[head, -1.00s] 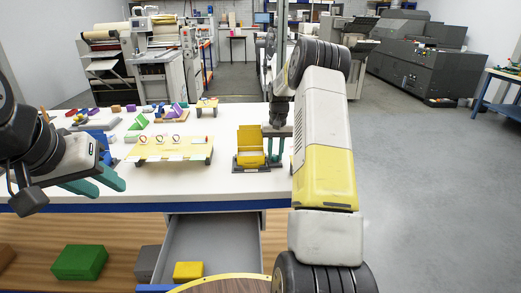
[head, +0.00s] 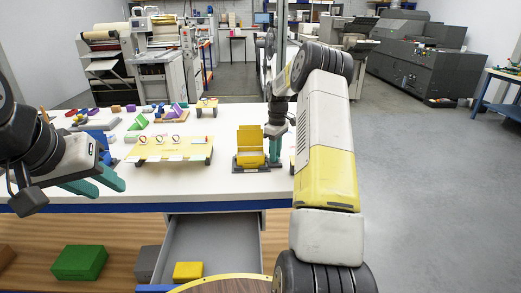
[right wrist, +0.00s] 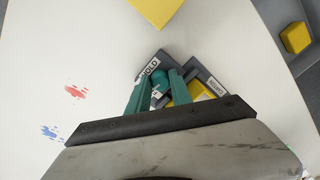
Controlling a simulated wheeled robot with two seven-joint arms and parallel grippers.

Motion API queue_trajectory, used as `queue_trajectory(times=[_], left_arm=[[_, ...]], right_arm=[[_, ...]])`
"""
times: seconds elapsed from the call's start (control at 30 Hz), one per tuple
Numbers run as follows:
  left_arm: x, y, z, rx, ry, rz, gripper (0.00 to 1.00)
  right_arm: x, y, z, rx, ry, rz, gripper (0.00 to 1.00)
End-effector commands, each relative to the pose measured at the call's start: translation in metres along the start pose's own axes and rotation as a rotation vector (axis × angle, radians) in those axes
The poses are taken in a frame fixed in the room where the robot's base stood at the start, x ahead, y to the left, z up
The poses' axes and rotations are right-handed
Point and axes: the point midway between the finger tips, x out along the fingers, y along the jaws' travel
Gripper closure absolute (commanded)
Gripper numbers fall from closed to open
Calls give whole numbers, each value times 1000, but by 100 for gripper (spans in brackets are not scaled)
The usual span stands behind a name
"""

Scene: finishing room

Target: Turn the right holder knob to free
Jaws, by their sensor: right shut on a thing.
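The card holder (head: 262,169) is a dark base on the white table, with an open yellow box (head: 250,146) standing in it. My right gripper (head: 275,150) points down at the holder's right side. My left gripper (head: 98,183) is open and empty over the table's front left edge.
A yellow board (head: 165,149) with several rings stands left of the holder. Small coloured blocks lie at the back left. Below the front edge, a grey drawer (head: 210,240) is open with a yellow block (head: 188,271) in it. A green block (head: 79,262) lies to its left.

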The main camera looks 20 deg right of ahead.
Motion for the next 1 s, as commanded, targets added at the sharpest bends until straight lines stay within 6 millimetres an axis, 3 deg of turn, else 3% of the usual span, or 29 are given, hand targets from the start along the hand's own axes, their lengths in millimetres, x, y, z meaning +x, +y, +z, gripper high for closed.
queue_trajectory(times=[0.3, 0.9, 0.93, 1.0], left_arm=[[0, 0, 0, 0, 0, 0, 64], [0, 0, 0, 0, 0, 0, 64], [0, 0, 0, 0, 0, 0, 64], [0, 0, 0, 0, 0, 0, 64]], right_arm=[[-1, 1, 0, -137, -4, 3, 100], [-2, 1, 0, -171, -5, 3, 100], [-2, 1, 0, -171, -5, 3, 68], [-1, 1, 0, -170, -5, 3, 65]])
